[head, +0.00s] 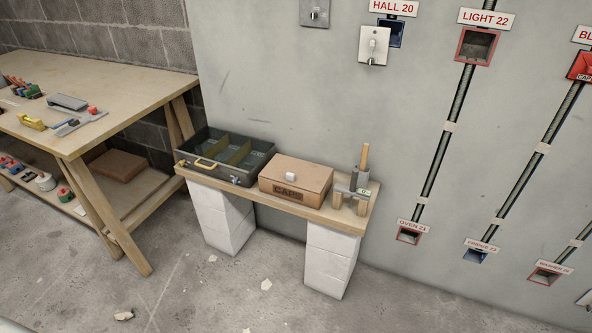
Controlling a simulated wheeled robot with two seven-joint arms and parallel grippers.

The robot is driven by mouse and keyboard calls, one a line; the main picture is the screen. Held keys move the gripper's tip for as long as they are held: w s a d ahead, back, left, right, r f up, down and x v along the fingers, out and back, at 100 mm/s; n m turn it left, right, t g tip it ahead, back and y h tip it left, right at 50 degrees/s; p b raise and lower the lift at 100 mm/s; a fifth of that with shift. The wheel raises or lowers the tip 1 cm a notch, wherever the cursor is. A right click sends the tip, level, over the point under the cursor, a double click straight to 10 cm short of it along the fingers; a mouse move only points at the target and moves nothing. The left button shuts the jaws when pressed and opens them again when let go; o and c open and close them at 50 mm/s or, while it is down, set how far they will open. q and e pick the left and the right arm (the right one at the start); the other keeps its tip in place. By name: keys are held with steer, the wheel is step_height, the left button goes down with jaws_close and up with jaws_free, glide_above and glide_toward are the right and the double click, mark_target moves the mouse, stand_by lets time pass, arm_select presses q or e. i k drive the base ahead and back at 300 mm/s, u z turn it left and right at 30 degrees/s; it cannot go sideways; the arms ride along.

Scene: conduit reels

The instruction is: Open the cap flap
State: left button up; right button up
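A brown cardboard box marked CAPS (289,188) stands on a low wooden plank bench against the grey wall. Its top flap (300,171) looks shut, with a small white block or knob (290,176) on the top. The inside of the box is hidden. Neither of my grippers shows in the head view.
Left of the box is an open dark tray (190,172) with dividers; right of it, a small stand (350,192) with a wooden-handled tool. The plank (320,214) rests on white block piers. A workbench (130,85) with tools stands left. The floor in front is mostly clear.

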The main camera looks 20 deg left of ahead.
mark_target(313, 176)
steer(key=k, duration=0.65)
steer(key=u, duration=0.8)
steer(key=i, duration=0.7)
steer(key=u, duration=0.95)
steer(key=i, duration=1)
steer(key=z, duration=0.85)
steer(key=i, duration=0.8)
steer(key=z, duration=0.9)
